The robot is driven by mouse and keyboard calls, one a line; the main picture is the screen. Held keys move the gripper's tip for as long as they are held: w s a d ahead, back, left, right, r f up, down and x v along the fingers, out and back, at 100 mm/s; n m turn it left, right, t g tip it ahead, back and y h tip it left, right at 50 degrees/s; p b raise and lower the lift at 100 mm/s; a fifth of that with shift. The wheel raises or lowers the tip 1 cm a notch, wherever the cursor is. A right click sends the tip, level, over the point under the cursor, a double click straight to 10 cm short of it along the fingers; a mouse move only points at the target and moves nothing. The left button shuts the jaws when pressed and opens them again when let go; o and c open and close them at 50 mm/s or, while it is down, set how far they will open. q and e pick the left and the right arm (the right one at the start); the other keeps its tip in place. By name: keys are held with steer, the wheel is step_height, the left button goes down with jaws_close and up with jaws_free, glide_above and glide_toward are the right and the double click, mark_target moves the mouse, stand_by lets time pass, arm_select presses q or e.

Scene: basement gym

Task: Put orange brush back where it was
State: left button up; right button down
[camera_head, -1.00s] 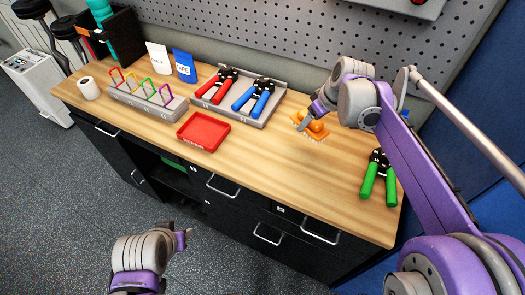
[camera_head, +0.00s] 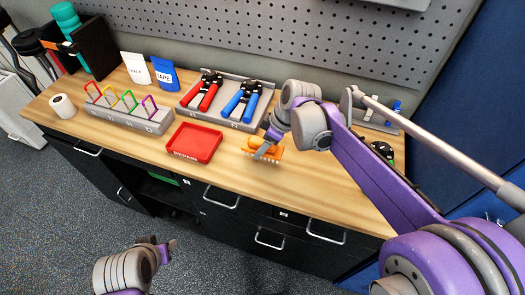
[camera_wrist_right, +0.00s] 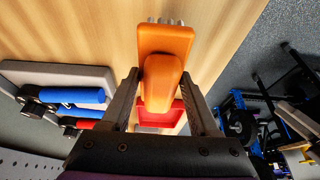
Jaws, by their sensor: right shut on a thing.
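The orange brush (camera_head: 258,145) is over the wooden workbench, just right of the red tray (camera_head: 194,142). It also shows in the right wrist view (camera_wrist_right: 165,72), with pale bristles at its far end. My right gripper (camera_head: 264,148) is shut on the brush; in the wrist view its two fingers (camera_wrist_right: 160,95) flank the handle. I cannot tell how high the brush is above the wood. The red tray is empty, with lettering on its front, and shows partly behind the brush in the wrist view (camera_wrist_right: 186,121). My left gripper (camera_head: 168,250) is low in front of the bench, seemingly empty.
Left of the tray is a grey rack (camera_head: 128,116) with coloured loops. Behind it, a grey holder (camera_head: 240,124) bears red pliers (camera_head: 207,92) and blue pliers (camera_head: 240,102). Green-handled pliers at the right are mostly hidden by my arm. Bare wood lies around the brush.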

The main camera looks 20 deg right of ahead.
steer(key=shift+f, duration=1.5)
steer(key=shift+f, duration=0.15)
steer(key=shift+c, duration=0.6)
jaws_free()
